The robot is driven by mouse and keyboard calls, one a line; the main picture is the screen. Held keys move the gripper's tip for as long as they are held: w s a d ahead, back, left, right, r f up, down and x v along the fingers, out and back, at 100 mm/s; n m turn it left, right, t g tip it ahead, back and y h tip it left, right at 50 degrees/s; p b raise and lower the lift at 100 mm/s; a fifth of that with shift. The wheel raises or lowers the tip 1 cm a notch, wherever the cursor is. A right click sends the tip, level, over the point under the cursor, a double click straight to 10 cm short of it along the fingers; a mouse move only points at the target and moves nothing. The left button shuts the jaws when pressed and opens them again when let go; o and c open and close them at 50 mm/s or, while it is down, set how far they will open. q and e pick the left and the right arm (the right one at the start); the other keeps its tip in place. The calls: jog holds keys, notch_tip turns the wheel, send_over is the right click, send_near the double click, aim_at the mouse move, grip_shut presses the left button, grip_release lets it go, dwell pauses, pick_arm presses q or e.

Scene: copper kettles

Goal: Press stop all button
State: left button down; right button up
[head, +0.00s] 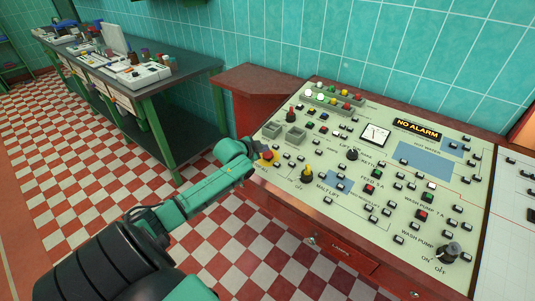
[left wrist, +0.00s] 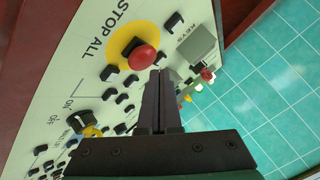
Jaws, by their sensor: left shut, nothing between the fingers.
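The stop all button is a red mushroom knob (left wrist: 143,57) on a round yellow plate (left wrist: 122,40), with "STOP ALL" printed beside it in the left wrist view. In the head view the red button (head: 267,155) shows at the left edge of the control panel (head: 330,215), partly hidden by my gripper. My left gripper (left wrist: 158,72) is shut and empty. Its fingertips are right beside the knob's edge in the left wrist view; I cannot tell whether they touch it. In the head view the left gripper (head: 256,150) is at the panel's left edge. My right gripper is not in view.
Black switches, coloured buttons and rotary knobs (head: 306,173) crowd the panel near the button. A meter (head: 375,135) and a "NO ALARM" display (head: 417,129) sit farther back. A green workbench (head: 180,82) stands at the left, with checkered floor (head: 110,180) between.

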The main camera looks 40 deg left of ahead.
pick_arm(q)
jog(key=shift+f, duration=0.15)
jog(key=shift+w+f, duration=0.1)
jog(key=shift+f, duration=0.15)
jog(key=shift+f+b, duration=0.4)
dwell(0.5)
dwell(0.4)
jog(key=shift+r+p, duration=0.8)
jog(key=shift+p, duration=0.25)
jog(key=r+p, duration=0.2)
jog(key=p, duration=0.1)
jog(key=s+r+p, duration=0.1)
jog(key=r+p, duration=0.2)
jog(key=shift+s, duration=0.1)
jog(key=shift+f, duration=0.1)
